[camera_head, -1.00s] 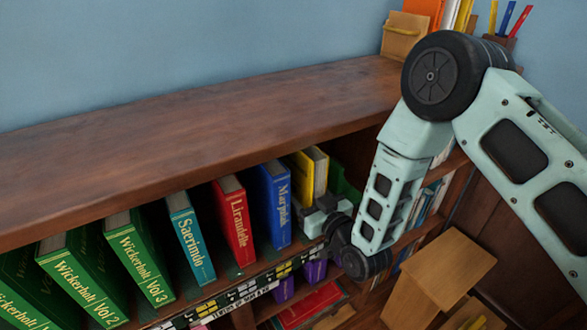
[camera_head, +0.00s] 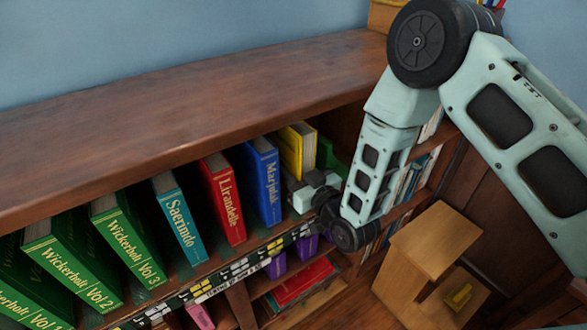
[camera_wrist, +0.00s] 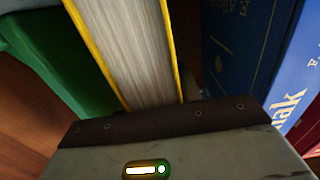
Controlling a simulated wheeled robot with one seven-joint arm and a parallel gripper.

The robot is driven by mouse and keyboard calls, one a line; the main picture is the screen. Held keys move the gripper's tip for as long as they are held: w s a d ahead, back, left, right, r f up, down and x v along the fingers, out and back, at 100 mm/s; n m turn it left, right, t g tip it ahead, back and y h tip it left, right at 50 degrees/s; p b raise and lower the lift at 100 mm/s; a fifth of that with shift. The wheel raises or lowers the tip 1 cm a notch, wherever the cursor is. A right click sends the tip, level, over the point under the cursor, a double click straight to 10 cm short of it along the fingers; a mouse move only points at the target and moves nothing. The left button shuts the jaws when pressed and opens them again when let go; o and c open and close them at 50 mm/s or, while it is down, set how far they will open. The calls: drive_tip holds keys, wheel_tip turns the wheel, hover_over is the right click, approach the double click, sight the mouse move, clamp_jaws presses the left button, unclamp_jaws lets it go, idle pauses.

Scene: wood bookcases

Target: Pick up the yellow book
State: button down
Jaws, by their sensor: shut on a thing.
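The yellow book (camera_head: 298,146) stands upright on the shelf below the bookcase top, between the blue Marpulak book (camera_head: 263,180) and a green book (camera_head: 327,157). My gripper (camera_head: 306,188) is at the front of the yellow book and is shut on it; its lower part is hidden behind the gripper. In the wrist view the yellow book (camera_wrist: 124,45) shows its pale pages and yellow cover edges, running down to the gripper's dark front edge. The fingers themselves are hard to see there. The blue book (camera_wrist: 262,50) is at the right and the green book (camera_wrist: 50,55) at the left.
The red Lirandelle (camera_head: 223,198), teal Saerindo (camera_head: 180,220) and several green books stand to the left. The wooden bookcase top (camera_head: 180,115) is overhead. Purple and red books are on the shelf below. A wooden step stool (camera_head: 436,240) stands at the right.

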drive_tip(key=shift+r+b, duration=0.3)
drive_tip(key=shift+r, duration=1.2)
drive_tip(key=shift+s+d, duration=0.1)
drive_tip(key=shift+s, duration=0.1)
drive_tip(key=p, duration=0.5)
approach(296, 161)
drive_tip(key=s+d+f, duration=0.2)
drive_tip(key=d+f, duration=0.1)
drive_tip(key=d, duration=0.1)
drive_tip(key=shift+s+d+r, duration=0.1)
drive_tip(key=shift+s+d, duration=0.05)
drive_tip(key=shift+s, duration=0.2)
drive_tip(key=shift+s, duration=0.1)
